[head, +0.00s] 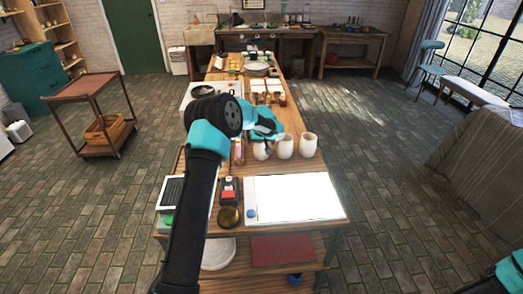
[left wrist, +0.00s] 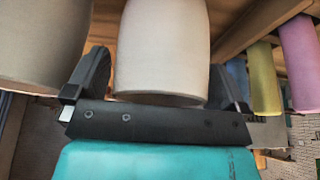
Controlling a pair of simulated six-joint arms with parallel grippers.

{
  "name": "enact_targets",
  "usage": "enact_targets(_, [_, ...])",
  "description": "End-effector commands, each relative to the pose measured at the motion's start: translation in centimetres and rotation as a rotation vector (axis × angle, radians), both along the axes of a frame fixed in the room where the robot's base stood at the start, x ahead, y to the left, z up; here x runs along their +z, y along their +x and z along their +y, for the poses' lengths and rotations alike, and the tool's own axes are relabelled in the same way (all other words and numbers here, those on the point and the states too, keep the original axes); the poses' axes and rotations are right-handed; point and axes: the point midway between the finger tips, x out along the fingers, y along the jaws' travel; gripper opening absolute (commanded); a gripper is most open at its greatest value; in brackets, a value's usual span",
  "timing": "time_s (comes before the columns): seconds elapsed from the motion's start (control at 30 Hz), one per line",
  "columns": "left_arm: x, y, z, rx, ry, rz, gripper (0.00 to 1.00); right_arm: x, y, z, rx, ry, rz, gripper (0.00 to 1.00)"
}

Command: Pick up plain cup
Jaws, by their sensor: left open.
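Three plain whitish cups stand in a row on the wooden table: the left cup (head: 262,152), the middle cup (head: 285,147) and the right cup (head: 308,146). My left gripper (head: 264,135) is at the left cup and hides its upper part. In the left wrist view, the open fingers stand on either side of a pale cup (left wrist: 162,50), with gaps showing. A neighbouring cup (left wrist: 40,42) is just outside the left finger there. My right gripper is out of view; only a teal part of my right arm shows at the bottom right corner.
Yellow (left wrist: 264,78) and pink (left wrist: 299,65) cylinders are close to the right finger in the left wrist view.

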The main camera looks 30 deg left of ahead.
Motion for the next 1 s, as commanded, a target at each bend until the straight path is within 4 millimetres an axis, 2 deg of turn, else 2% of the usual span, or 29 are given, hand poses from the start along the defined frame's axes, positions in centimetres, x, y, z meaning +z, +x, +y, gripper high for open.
enact_targets(0.2, [0.01, -0.01, -0.02, 0.000, 0.000, 0.000, 1.00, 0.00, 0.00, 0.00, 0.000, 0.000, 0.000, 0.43])
enact_targets(0.73, [0.02, -0.01, -0.02, 0.000, 0.000, 0.000, 0.49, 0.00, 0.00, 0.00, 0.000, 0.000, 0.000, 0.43])
enact_targets(1.0, [0.17, 0.02, -0.01, 0.000, 0.001, -0.001, 0.48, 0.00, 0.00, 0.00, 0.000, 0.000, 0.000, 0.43])
